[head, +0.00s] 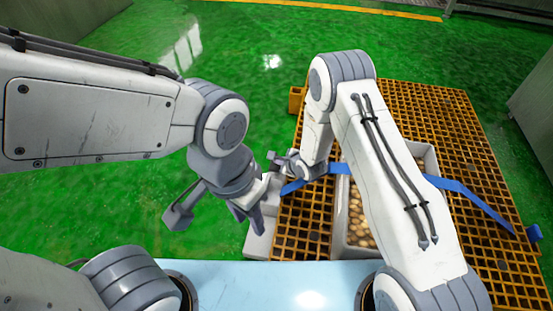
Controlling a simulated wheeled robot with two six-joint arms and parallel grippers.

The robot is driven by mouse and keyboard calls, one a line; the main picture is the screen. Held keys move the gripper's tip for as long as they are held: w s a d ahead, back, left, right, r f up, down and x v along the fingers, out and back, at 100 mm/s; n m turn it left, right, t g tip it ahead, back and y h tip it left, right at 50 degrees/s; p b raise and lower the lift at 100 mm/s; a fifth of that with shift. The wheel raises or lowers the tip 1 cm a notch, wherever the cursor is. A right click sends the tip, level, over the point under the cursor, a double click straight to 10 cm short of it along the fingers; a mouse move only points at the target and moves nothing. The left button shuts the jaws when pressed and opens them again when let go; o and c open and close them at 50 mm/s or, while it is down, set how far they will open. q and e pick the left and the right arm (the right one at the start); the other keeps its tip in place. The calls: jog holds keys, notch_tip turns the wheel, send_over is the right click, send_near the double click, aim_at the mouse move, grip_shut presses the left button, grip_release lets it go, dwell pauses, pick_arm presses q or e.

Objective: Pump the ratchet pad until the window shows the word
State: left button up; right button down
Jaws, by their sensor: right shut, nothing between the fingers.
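My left gripper (216,220) is open, its two grey fingers spread wide over the green floor at the left of a pale grey box (259,243). Its right finger is close to that box; I cannot tell if they touch. My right gripper (277,160) is shut and empty, just above the top end of the pale box. The grippers and arms cover part of this box. I cannot make out a ratchet pad, a window or any word on it.
An orange grating platform (430,110) fills the right side. A pale crate (428,160) of round brown items stands on it, partly behind my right arm. A blue strap (470,198) crosses it. Green floor (130,205) lies open at the left.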

aim_at(279, 166)
jog(key=shift+s, duration=0.1)
jog(key=shift+r+p, duration=2)
jog(key=shift+p, duration=0.15)
notch_tip(279, 166, up, 5)
jog(key=p, duration=0.5)
